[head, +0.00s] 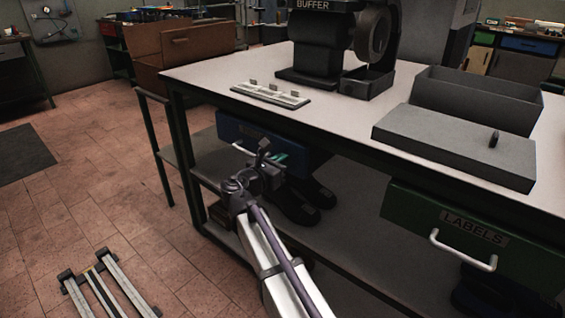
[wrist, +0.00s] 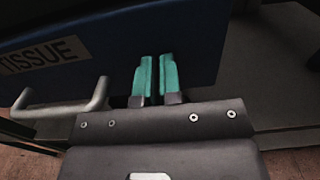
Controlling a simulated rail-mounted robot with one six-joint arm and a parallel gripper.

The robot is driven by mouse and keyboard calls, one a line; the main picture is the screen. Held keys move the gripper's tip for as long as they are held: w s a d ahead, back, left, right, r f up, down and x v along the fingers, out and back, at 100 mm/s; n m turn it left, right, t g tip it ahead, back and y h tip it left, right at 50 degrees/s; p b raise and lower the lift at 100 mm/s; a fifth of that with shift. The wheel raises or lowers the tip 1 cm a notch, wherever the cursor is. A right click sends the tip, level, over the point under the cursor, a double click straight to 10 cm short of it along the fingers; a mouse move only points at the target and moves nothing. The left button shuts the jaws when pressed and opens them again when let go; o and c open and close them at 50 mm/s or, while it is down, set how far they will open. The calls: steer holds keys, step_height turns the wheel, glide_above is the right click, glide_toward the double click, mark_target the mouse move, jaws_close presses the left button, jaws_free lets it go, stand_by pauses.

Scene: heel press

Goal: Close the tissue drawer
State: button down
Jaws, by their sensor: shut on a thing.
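The tissue drawer (head: 229,128) is the blue drawer under the left part of the workbench. In the wrist view its blue front (wrist: 110,50) fills the upper left, with a TISSUE label (wrist: 43,54) and a grey bar handle (wrist: 62,108). How far out the drawer stands is hard to tell. My gripper (head: 268,157) is at the drawer front, on the right side of the handle. In the wrist view its two teal fingers (wrist: 156,78) are close together, pointing at the blue front, beside the handle's right end. What lies between them is hidden.
A green LABELS drawer (head: 471,231) hangs farther right under the white workbench top (head: 330,122). Dark shoes (head: 296,206) sit on the lower shelf below the tissue drawer. A buffer machine (head: 318,42), a small white tray (head: 270,95) and a grey box (head: 455,142) stand on top.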

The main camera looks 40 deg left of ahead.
steer(key=shift+w+r, duration=0.1)
steer(key=shift+w, duration=0.1)
steer(key=s, duration=1.4)
steer(key=shift+s+d, duration=0.2)
steer(key=shift+d, duration=0.15)
